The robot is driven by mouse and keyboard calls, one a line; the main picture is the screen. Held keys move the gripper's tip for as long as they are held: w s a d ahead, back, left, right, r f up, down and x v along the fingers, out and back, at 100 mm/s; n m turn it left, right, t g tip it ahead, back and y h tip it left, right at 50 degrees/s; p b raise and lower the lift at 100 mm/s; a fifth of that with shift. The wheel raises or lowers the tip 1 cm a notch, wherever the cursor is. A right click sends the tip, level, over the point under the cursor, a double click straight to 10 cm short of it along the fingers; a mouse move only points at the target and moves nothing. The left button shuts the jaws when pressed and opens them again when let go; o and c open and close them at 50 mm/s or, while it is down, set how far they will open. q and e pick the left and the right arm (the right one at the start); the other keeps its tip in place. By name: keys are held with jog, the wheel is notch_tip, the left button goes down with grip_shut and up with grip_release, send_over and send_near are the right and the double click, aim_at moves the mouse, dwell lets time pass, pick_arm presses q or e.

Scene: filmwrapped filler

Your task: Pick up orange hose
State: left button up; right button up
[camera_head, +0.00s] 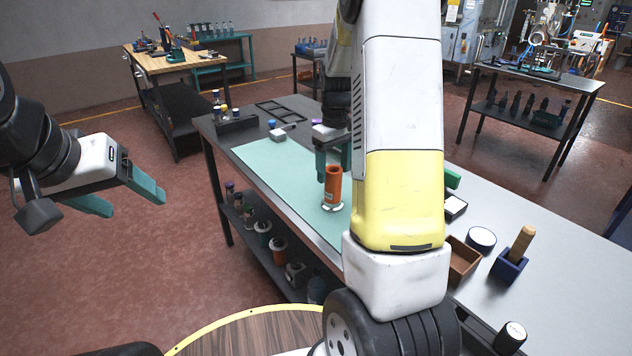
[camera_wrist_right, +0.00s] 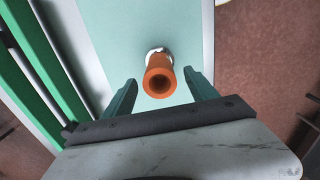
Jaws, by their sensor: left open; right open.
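In the right wrist view the fingertips (camera_wrist_right: 160,76) lie to the left and right of the hose, with gaps on both sides. My left gripper (camera_head: 135,200) is open and empty, off the left side of the bench.
A wooden box (camera_head: 463,262), a round white-topped container (camera_head: 481,239) and a blue holder (camera_head: 509,266) with a wooden handle stand at the bench's right. The mat left of the hose is clear.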

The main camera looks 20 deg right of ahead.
jog(key=shift+f, duration=0.65)
grip_shut()
jog(key=shift+r, duration=0.15)
